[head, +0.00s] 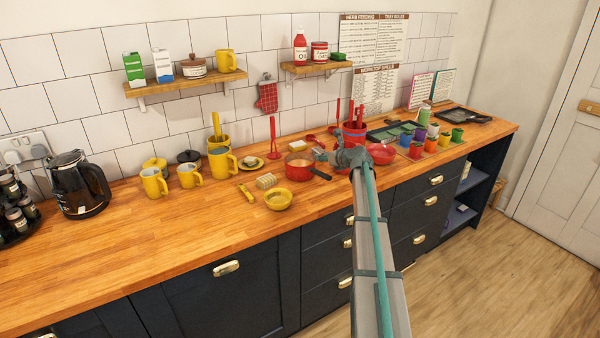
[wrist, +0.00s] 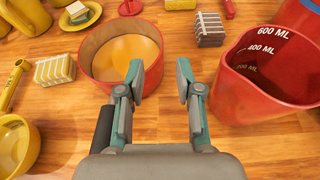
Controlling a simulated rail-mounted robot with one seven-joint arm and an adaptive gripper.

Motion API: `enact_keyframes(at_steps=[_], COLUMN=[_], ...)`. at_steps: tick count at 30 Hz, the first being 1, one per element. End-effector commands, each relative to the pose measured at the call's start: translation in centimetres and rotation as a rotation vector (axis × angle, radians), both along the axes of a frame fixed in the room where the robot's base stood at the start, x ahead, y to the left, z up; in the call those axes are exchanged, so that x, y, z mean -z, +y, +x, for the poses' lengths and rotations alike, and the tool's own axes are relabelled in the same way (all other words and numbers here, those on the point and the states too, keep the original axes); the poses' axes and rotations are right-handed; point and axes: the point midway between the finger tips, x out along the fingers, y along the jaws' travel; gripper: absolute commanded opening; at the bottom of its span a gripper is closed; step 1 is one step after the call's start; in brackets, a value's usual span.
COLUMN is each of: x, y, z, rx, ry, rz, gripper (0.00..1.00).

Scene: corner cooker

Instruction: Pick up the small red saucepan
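The small red saucepan (wrist: 86,64) stands upright on the wooden worktop, with a tan inside and a dark handle (wrist: 103,128). In the head view the saucepan (head: 299,172) is left of my gripper, its handle pointing toward the front right. The left finger overlaps the pan's near right rim, and the gripper hides where the handle joins. I cannot tell whether the finger touches the pan. In the head view my gripper (head: 345,157) is low over the worktop.
A red measuring jug (wrist: 265,85) stands close to the right finger. A striped block (wrist: 54,70) and yellow bowl (wrist: 15,145) are left of the pan; a grey striped block (wrist: 210,30) is beyond. The left worktop (head: 150,240) is mostly clear, with a black kettle (head: 80,185).

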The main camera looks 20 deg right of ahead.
Motion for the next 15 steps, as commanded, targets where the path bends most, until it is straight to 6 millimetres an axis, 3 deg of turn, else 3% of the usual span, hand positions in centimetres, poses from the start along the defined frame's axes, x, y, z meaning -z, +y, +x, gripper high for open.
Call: enact_keyframes(at_steps=[3,15], x=[0.5,1.9], y=[0.2,0.7], z=[1.8,4.7], rx=[-0.001,0.000], ry=[0.000,0.001], rz=[0.000,0.002], gripper=[0.35,0.35])
